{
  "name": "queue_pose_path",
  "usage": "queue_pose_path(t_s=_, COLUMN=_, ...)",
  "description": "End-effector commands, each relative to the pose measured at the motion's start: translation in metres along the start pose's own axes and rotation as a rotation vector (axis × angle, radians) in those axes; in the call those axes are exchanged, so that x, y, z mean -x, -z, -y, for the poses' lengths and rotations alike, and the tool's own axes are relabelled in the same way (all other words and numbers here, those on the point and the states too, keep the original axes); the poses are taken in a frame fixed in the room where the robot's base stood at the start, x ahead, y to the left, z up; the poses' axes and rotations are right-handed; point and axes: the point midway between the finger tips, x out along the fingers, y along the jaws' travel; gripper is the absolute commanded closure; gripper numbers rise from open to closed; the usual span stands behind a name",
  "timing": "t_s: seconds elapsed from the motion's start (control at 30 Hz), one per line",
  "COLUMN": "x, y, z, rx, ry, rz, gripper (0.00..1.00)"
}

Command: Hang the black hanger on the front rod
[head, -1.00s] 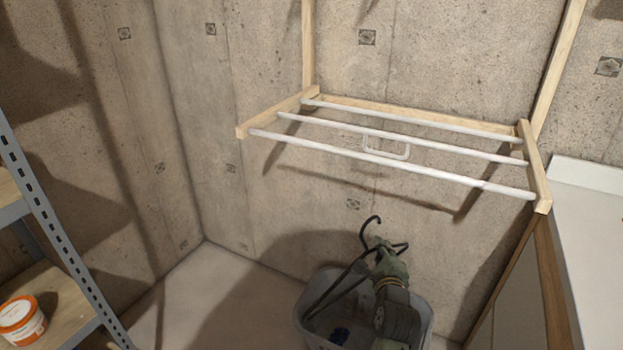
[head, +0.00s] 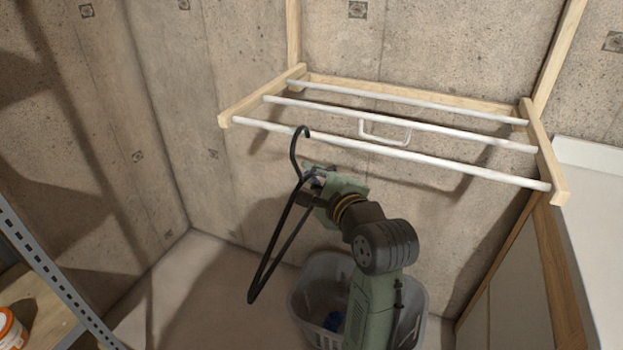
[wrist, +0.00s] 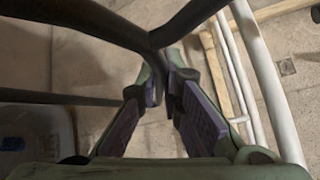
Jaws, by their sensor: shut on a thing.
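The black hanger (head: 273,252) hangs tilted from my gripper (head: 312,183), its hook upward and its triangular body down to the left. My gripper is shut on the hanger near the base of the hook. The hook's top overlaps the left part of the white front rod (head: 400,154) in the head view; I cannot tell whether it touches or passes over it. In the wrist view the hanger's dark bars (wrist: 85,14) meet at the fingertips of my gripper (wrist: 163,85), with white rods (wrist: 268,85) to the right.
The wooden rack (head: 545,160) holds two more white rods behind the front one; a white handle-like loop (head: 385,138) shows among them. A grey laundry basket (head: 305,305) stands on the floor below. A metal shelf (head: 45,275) is at left, a white counter (head: 597,230) at right.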

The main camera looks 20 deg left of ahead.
Motion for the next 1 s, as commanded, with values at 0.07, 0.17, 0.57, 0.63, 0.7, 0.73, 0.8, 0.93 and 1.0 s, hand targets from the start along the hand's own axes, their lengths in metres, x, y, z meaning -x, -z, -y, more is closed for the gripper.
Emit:
queue_pose_path(t_s=0.07, x=-0.005, y=0.005, z=0.002, rx=0.001, ry=0.002, rz=0.000, gripper=1.00)
queue_pose_path(t_s=0.17, x=-0.010, y=0.010, z=0.005, rx=0.000, ry=0.001, rz=-0.001, gripper=1.00)
queue_pose_path(t_s=0.57, x=-0.032, y=0.030, z=0.019, rx=0.001, ry=0.003, rz=-0.001, gripper=1.00)
queue_pose_path(t_s=0.63, x=-0.036, y=0.033, z=0.021, rx=0.001, ry=0.002, rz=-0.001, gripper=1.00)
queue_pose_path(t_s=0.7, x=-0.040, y=0.036, z=0.024, rx=0.001, ry=0.002, rz=-0.001, gripper=1.00)
queue_pose_path(t_s=0.73, x=-0.042, y=0.038, z=0.025, rx=0.000, ry=0.002, rz=-0.001, gripper=1.00)
queue_pose_path(t_s=0.8, x=-0.045, y=0.041, z=0.027, rx=0.001, ry=0.002, rz=-0.001, gripper=1.00)
queue_pose_path(t_s=0.93, x=-0.051, y=0.047, z=0.028, rx=-0.001, ry=0.000, rz=-0.001, gripper=1.00)
queue_pose_path(t_s=1.0, x=-0.051, y=0.049, z=0.022, rx=-0.002, ry=0.000, rz=-0.001, gripper=1.00)
